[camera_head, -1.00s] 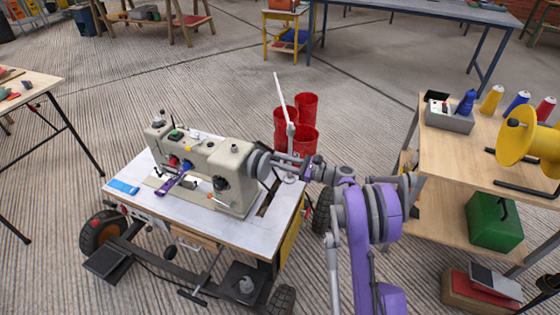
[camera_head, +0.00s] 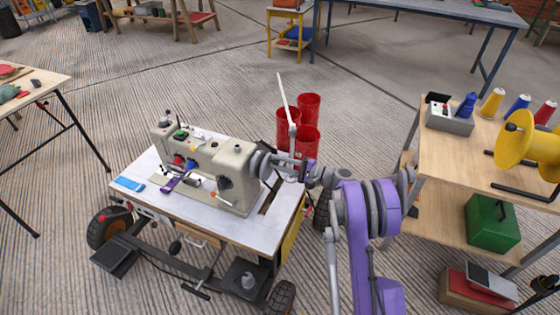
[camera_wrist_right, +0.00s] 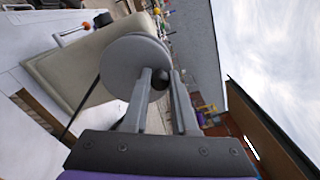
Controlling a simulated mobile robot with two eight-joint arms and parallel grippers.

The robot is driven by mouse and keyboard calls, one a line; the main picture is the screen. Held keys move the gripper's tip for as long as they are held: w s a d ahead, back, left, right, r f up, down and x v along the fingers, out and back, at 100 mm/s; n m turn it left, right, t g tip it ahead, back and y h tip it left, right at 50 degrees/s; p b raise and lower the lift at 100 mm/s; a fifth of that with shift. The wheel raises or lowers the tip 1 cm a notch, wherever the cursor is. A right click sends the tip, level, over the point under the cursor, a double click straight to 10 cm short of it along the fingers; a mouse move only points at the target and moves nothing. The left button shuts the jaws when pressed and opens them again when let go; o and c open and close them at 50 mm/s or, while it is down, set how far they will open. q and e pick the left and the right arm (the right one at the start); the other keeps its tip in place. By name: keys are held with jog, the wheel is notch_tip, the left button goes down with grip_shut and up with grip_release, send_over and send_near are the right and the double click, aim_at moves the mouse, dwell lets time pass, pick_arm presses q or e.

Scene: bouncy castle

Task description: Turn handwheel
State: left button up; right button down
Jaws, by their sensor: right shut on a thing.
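The beige sewing machine (camera_head: 205,165) stands on a white-topped wheeled table (camera_head: 240,228). Its grey round handwheel (camera_head: 257,162) is on the right end of the machine. In the right wrist view the handwheel (camera_wrist_right: 125,62) fills the upper middle, with a dark round knob (camera_wrist_right: 155,90) between the fingers. My right gripper (camera_head: 272,164) reaches in from the right and is shut on the handwheel; in the wrist view its two grey fingers (camera_wrist_right: 162,82) lie either side of the knob. The fingers hide part of the wheel. My left gripper is not in view.
A thin white post (camera_head: 284,100) rises behind the handwheel, near red bins (camera_head: 308,110). A wooden shelf (camera_head: 480,160) with thread cones and a yellow spool (camera_head: 520,140) stands at the right. A blue item (camera_head: 130,184) lies on the tabletop's left.

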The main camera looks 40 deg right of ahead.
jog(key=shift+s+a+n, duration=0.15)
jog(key=shift+a+n, duration=0.1)
jog(key=shift+n, duration=0.75)
jog(key=c, duration=0.7)
grip_release()
jog(key=p+v, duration=0.1)
jog(key=v, duration=0.9)
jog(key=shift+s+d, duration=0.2)
jog(key=shift+s, duration=0.15)
jog(key=shift+a, duration=0.1)
